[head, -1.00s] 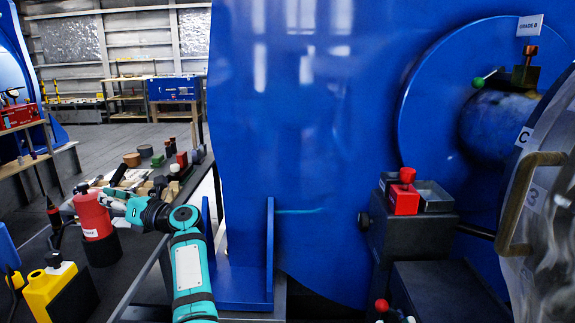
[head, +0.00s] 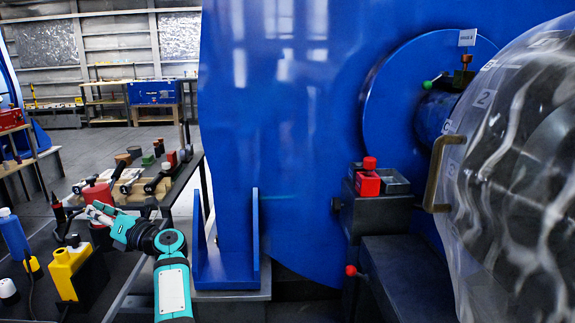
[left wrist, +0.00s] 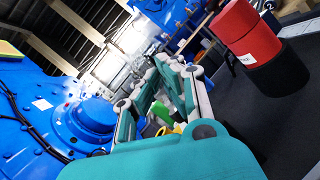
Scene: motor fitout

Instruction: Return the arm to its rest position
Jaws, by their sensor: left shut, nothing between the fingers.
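My left arm reaches in from the bottom of the head view. Its left gripper (head: 95,210) is shut and empty, in front of a red cylinder (head: 97,192) with a black base on the bench. In the left wrist view, the gripper's fingers (left wrist: 172,68) are closed together with nothing held. There the red cylinder (left wrist: 248,38) stands to the right, apart from the fingers. My right gripper is not in view.
A yellow block-like item (head: 66,270) and a blue bottle (head: 14,235) stand on the dark bench (head: 120,262). A large blue housing (head: 290,130) fills the middle. A clear cover with a handle (head: 437,172) is at the right.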

